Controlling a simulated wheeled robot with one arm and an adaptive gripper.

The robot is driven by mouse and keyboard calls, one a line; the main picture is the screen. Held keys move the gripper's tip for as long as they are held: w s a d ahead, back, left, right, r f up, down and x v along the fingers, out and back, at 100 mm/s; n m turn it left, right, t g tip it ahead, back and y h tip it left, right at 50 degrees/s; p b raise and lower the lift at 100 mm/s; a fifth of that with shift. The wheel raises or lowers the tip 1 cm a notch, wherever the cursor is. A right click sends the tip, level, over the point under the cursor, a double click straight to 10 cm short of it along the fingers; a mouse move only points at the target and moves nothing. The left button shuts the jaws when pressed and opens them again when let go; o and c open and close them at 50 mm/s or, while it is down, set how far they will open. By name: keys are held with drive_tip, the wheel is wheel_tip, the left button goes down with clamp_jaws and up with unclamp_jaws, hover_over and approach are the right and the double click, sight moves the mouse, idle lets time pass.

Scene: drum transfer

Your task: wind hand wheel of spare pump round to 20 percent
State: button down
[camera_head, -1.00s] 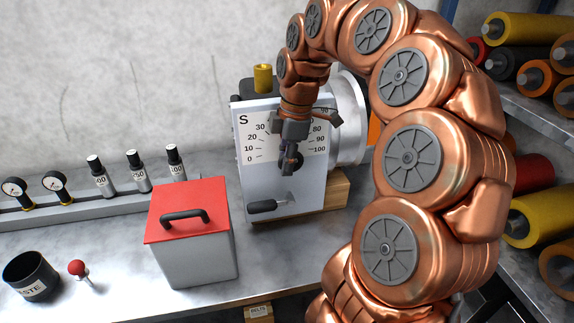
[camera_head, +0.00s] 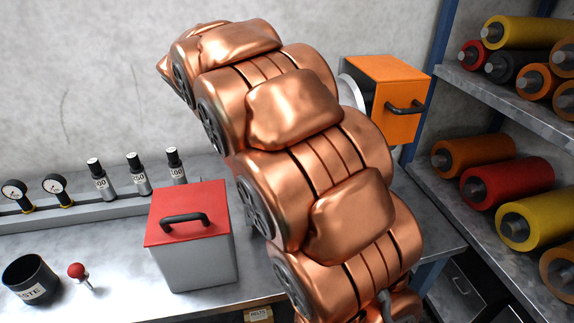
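The spare pump, with its dial marked S and its hand wheel, is hidden behind my copper arm. Only a sliver of a pale round rim (camera_head: 350,92) shows beside the arm, at the back of the bench. The dial, its pointer and the wheel's handle cannot be seen. My gripper is also hidden behind my arm, so its hold and its distance from the wheel cannot be told.
A grey box with a red lid (camera_head: 187,215) stands in front of the pump area. An orange box (camera_head: 392,85) is behind right. Left are gauges (camera_head: 54,186), several bottles (camera_head: 138,175), a waste cup (camera_head: 30,278) and a red-knobbed lever (camera_head: 77,270). Roller shelves (camera_head: 500,95) stand right.

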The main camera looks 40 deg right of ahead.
drive_tip(key=shift+h, duration=0.3)
drive_tip(key=c, duration=1)
unclamp_jaws()
drive_tip(key=shift+c, duration=0.2)
drive_tip(key=v, duration=1.2)
